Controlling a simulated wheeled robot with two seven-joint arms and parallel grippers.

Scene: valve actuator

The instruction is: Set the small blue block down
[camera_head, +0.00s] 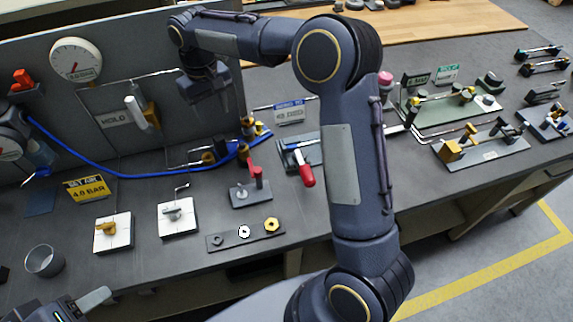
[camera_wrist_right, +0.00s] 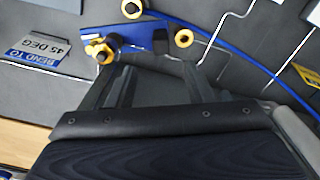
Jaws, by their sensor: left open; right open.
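My right gripper (camera_head: 208,92) is open and raised near the panel. In the right wrist view its fingers (camera_wrist_right: 145,85) are apart and empty, with a blue fixture plate (camera_wrist_right: 150,40) with yellow-ringed knobs beyond them.
A blue hose (camera_head: 110,172) runs along the panel to the knob fixture. A grey cup (camera_head: 44,261) stands near my left gripper. White plates (camera_head: 113,232), a red-handled clamp (camera_head: 254,180) and a nut strip (camera_head: 245,233) occupy the front. My right arm crosses mid-bench.

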